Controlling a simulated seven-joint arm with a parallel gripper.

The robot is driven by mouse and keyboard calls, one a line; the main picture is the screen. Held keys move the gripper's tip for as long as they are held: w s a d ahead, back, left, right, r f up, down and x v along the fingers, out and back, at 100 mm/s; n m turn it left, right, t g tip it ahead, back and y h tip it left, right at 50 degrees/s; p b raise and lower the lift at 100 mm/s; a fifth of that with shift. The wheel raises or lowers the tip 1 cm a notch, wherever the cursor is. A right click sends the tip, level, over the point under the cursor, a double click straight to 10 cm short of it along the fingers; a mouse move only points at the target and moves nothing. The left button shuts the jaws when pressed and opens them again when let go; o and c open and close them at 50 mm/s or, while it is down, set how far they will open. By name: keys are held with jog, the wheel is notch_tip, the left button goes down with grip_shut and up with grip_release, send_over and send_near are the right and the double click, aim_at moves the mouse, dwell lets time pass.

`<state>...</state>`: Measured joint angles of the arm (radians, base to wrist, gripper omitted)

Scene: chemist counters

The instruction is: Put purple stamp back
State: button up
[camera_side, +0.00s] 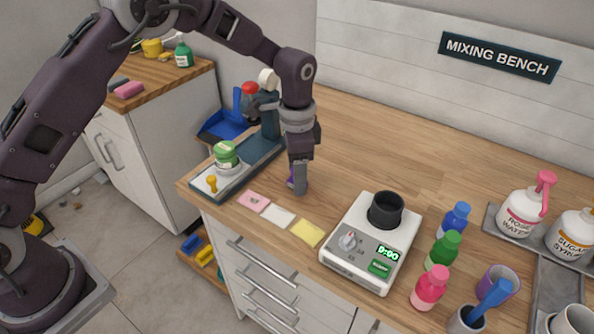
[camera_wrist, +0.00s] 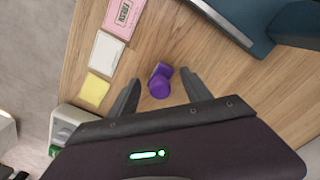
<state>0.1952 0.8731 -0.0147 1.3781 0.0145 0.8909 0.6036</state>
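The purple stamp (camera_wrist: 160,82) is on the wooden counter, between the two spread fingers of my gripper (camera_wrist: 161,77) in the wrist view. A gap shows on each side of it. I cannot tell whether it stands or lies. In the side view my gripper (camera_side: 299,187) points down at the counter and hides most of the stamp (camera_side: 290,181).
A green-topped jar (camera_side: 226,154) stands on the tray, near a press with a red knob (camera_side: 250,88). Pink (camera_side: 254,201), white (camera_side: 278,215) and yellow (camera_side: 307,233) cards lie along the front edge. A white scale (camera_side: 345,262) with a black cup stands to the right. The counter behind is clear.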

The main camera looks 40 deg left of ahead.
jog(key=shift+o, duration=0.3)
jog(key=shift+r, duration=0.1)
notch_tip(320, 180, up, 12)
jog(key=shift+r, duration=0.15)
jog(key=s+a+r+n+t, duration=0.1)
jog(key=s+a+r+n, duration=0.15)
jog(key=s+r, duration=0.4)
jog(key=s+a+r+n+t, duration=0.2)
jog(key=s+a+r, duration=0.1)
jog(key=s+r, duration=0.35)
jog(key=s+a+f+n+t, duration=0.1)
jog(key=s+a+f+n, duration=0.1)
jog(key=s, duration=0.7)
jog(key=s+a+f+n+t, duration=0.1)
jog(key=s+a+f+n, duration=0.1)
jog(key=s, duration=0.7)
jog(key=shift+s+f+n+t, duration=0.15)
jog(key=shift+s+n+t, duration=0.15)
jog(key=shift+n, duration=0.15)
